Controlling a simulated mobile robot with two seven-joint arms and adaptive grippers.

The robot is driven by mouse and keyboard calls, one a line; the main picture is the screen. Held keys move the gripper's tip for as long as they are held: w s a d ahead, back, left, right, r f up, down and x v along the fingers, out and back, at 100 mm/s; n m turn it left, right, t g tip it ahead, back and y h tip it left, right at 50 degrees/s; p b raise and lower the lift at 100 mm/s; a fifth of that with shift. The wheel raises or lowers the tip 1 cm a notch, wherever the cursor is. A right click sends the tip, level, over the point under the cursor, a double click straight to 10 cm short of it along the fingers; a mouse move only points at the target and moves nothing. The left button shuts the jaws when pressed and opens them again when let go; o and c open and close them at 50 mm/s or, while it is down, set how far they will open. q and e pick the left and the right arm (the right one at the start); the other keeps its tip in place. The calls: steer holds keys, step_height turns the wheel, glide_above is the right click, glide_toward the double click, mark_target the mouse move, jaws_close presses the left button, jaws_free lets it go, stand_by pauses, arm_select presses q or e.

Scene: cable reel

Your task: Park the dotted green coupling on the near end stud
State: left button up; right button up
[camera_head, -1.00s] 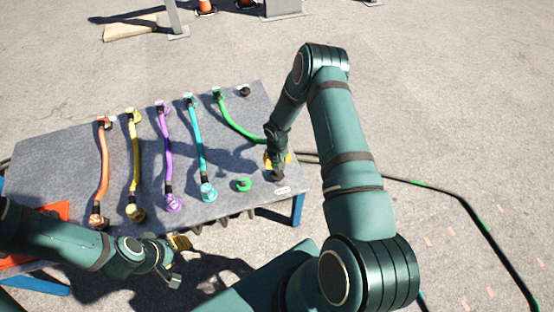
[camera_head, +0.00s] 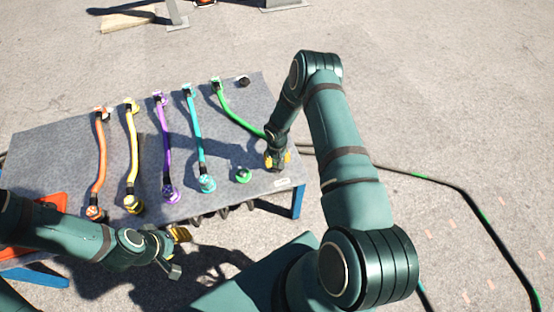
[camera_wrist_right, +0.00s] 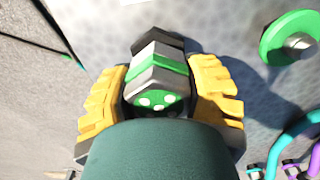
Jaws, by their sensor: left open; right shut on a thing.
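The green coupling (camera_wrist_right: 158,75) is clamped between the yellow fingers of my right gripper (camera_wrist_right: 160,95). Its green face with pale dots shows in the right wrist view, with silver and black parts behind. In the head view, the right gripper (camera_head: 278,159) is low over the table's near right corner, and the green hose (camera_head: 238,119) runs to it from the far side. My left gripper (camera_head: 177,250) is open and empty, off the table's near edge.
A green socket (camera_head: 243,175) stands left of the right gripper, and its metal centre shows in the wrist view (camera_wrist_right: 298,41). Cyan (camera_head: 197,135), purple (camera_head: 167,145), yellow (camera_head: 133,158) and orange (camera_head: 100,160) hoses lie across the grey table (camera_head: 60,150). A dark stud (camera_head: 243,82) is at the far right.

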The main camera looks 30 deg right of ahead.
steer(key=shift+f, duration=0.4)
stand_by(0.4)
steer(key=o, duration=1.4)
step_height(320, 180, up, 12)
